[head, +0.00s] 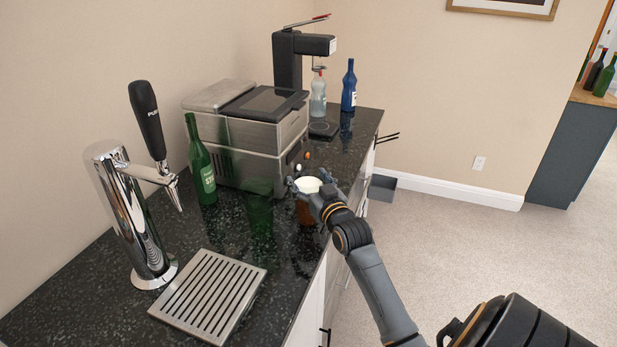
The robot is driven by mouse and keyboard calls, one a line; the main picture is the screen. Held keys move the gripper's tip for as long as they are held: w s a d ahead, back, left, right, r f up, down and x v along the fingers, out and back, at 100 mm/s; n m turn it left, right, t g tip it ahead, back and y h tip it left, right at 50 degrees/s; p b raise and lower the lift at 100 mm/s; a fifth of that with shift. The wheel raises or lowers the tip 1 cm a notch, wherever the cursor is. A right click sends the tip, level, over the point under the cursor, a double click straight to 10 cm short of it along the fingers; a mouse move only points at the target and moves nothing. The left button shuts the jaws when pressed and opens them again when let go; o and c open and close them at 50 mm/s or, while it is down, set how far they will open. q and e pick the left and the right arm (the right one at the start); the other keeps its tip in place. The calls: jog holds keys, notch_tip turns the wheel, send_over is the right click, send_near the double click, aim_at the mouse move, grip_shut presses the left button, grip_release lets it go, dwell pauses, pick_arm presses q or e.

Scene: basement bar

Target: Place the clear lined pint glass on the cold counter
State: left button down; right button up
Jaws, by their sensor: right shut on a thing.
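A pint glass (307,213) with a pale, foam-like top and an amber-brown body is at the front edge of the dark speckled counter (225,232). My right gripper (308,190) is shut on the glass near its rim, with a finger on each side. The glass looks upright. I cannot tell whether its base touches the counter, and any lines on it are too small to see. My left gripper is not in view.
A chrome tap (128,215) and slatted drip tray (210,296) stand at the near left. A green bottle (201,165) and steel machine (250,135) stand behind the glass. A clear bottle (317,97) and blue bottle (349,88) are farther back.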

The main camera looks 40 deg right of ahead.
jog(key=shift+r, duration=0.15)
jog(key=o, duration=1.4)
jog(key=shift+f, duration=0.3)
jog(key=o, duration=0.4)
jog(key=shift+r, duration=0.1)
jog(key=shift+r, duration=0.1)
jog(key=shift+s+a, duration=0.15)
jog(key=shift+s, duration=0.15)
jog(key=b+v, duration=0.2)
jog(key=v, duration=0.9)
jog(key=shift+s, duration=0.2)
